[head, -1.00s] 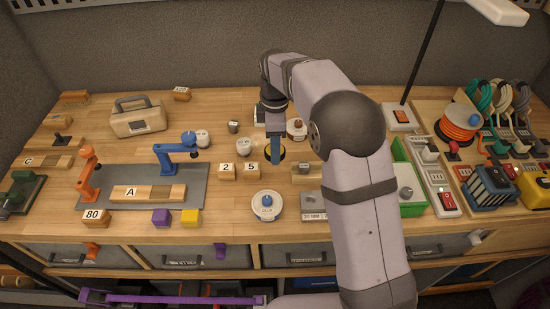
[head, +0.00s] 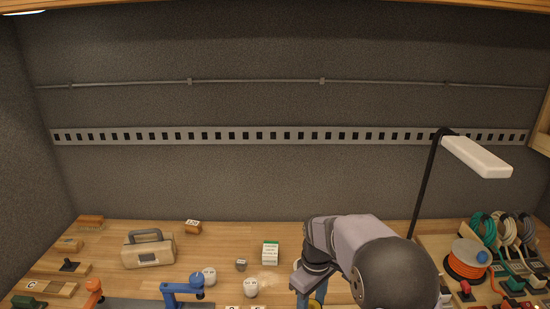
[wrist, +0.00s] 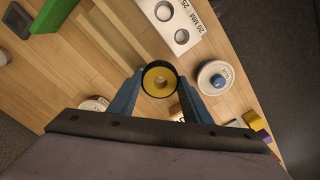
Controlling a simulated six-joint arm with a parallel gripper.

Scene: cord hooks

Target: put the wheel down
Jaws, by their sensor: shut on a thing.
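A green tray (wrist: 52,15) is at upper left. Bare wood lies left of the wheel. A lamp (head: 475,155) stands at right.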

